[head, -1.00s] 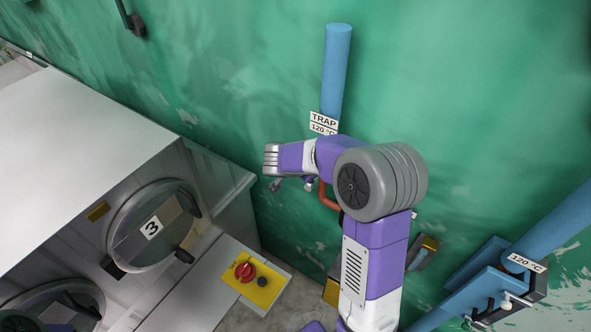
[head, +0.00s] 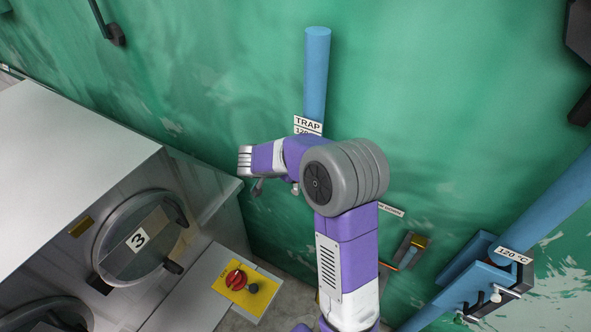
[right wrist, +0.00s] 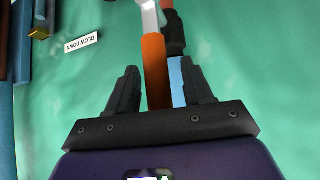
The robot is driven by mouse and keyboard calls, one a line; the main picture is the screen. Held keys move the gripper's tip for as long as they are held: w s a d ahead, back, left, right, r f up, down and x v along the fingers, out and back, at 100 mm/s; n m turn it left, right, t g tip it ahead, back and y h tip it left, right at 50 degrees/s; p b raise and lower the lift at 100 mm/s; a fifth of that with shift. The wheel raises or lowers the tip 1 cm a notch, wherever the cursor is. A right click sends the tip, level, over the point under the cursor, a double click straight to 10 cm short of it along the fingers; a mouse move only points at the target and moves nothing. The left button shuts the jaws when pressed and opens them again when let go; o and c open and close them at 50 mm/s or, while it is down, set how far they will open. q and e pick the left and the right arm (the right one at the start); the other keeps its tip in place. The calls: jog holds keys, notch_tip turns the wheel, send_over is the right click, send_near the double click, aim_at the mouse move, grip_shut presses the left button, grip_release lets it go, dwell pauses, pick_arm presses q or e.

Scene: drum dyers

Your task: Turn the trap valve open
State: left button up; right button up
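The blue trap pipe (head: 316,75) runs down the green wall to a white TRAP label (head: 308,124). My right arm covers the pipe below the label, so the valve is hidden in the head view. My right gripper (head: 276,188) is left of and below the label. In the right wrist view, my right gripper (right wrist: 160,68) is open. An orange bar, seemingly the valve lever (right wrist: 155,65), appears between its fingers, with clear gaps on both sides. Contact cannot be seen. A blue pipe (right wrist: 177,80) and a dark fitting (right wrist: 174,38) show beside it. My left gripper is not in view.
A BLOW DOWN label (right wrist: 81,59) is at the left in the wrist view. Grey machine 3 (head: 137,240) and a yellow plate with a red knob (head: 245,286) stand left. A blue pipe with a bracket (head: 480,285) is at right.

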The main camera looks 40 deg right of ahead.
jog(key=shift+a, duration=0.1)
jog(key=v, duration=0.7)
jog(key=shift+r, duration=0.2)
jog(key=shift+a, duration=0.15)
dwell(0.4)
